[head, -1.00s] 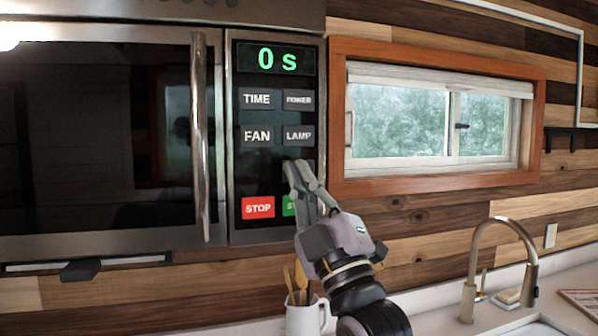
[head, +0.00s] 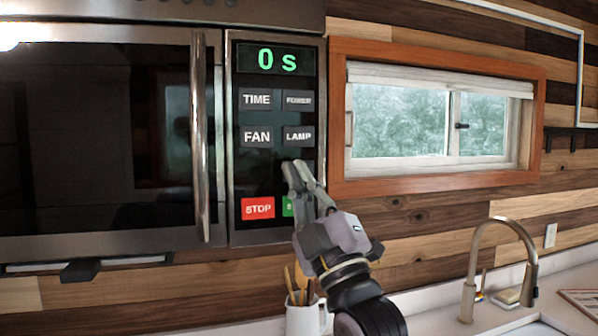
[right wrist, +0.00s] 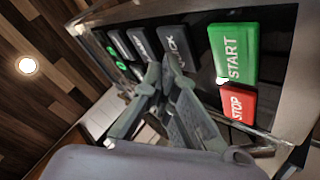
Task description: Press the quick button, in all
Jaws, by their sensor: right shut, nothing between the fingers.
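The quick button (right wrist: 178,50) is a dark key marked QUICK beside the green START key (right wrist: 230,55) in the right wrist view. In the head view it is almost fully hidden behind my right fingertips. My right gripper (head: 297,172) is shut and empty, its tips at the control panel (head: 270,178) below the LAMP key. In the right wrist view the tips (right wrist: 160,75) overlap the quick button's near end; I cannot tell whether they touch it. The display (head: 276,60) reads 0 s. My left gripper is not in view.
The red STOP key (head: 258,208) is below left of the right fingertips, and the partly covered START key is just below them. The microwave handle (head: 200,140) juts out left of the panel. A white utensil mug (head: 304,318) stands below, with a faucet (head: 475,270) at right.

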